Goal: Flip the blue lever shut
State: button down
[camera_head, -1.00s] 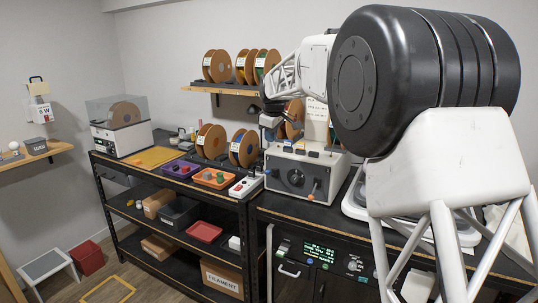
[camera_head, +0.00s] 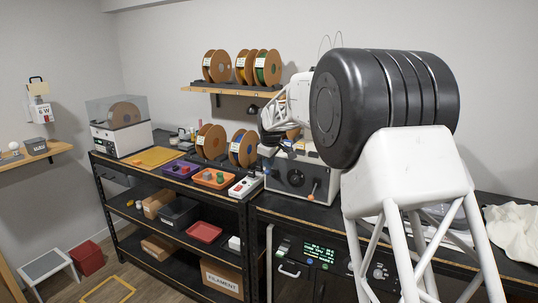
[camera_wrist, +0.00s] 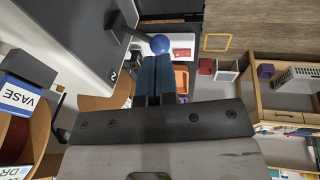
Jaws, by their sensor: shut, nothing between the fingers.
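The blue lever shows in the wrist view as a round blue knob (camera_wrist: 159,43) on a short rod, beside a grey housing (camera_wrist: 75,30). My gripper (camera_wrist: 154,60) is shut and empty, its two fingers together. Its fingertips are right at the knob in the picture; I cannot tell if they touch. In the head view my gripper (camera_head: 267,142) is at the upper left of the grey control box (camera_head: 292,182) on the bench, and the arm hides part of the box top. I cannot make out the blue knob there.
A white cloth (camera_head: 515,231) lies at the right.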

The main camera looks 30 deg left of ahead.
jog(key=shift+x, duration=0.9)
jog(key=shift+s+f+t, duration=0.25)
jog(key=shift+s+t, duration=0.05)
jog(key=shift+t, duration=0.1)
jog(key=shift+s+f+t, duration=0.3)
jog(key=shift+f+t, duration=0.2)
jog(key=shift+t, duration=0.05)
jog(key=shift+s+f+t, duration=0.35)
jog(key=shift+f+t, duration=0.2)
jog(key=shift+r, duration=0.25)
jog(key=shift+r, duration=0.5)
jog(key=shift+s+r, duration=0.1)
jog(key=shift+s, duration=0.05)
